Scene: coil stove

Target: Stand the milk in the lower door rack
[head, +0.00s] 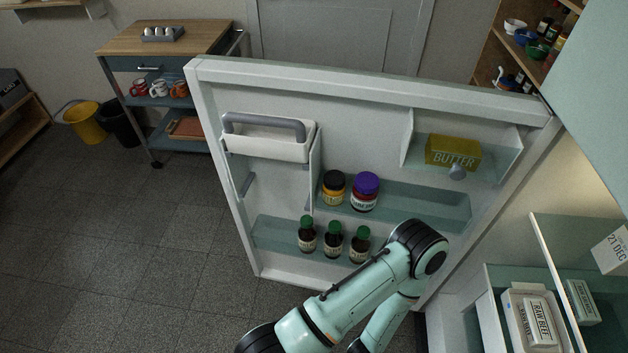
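The lower door rack (275,238) is a clear blue-green bin low on the inside of the open fridge door. Several dark bottles with green caps (333,240) stand upright in it. One of my teal arms crosses in front of its right part and hides what is there. No thing that I can clearly tell as the milk shows. A white package marked "21 DEC" (611,250) is partly visible at the right edge, inside the fridge; I cannot tell what it is. Neither gripper is in the picture.
The middle door rack (420,203) holds two jars (365,191). A butter box (453,153) sits in the upper right bin, and a white grey-handled bin (268,138) is at upper left. Raw beef (540,322) lies in the fridge. The floor (130,260) at left is clear.

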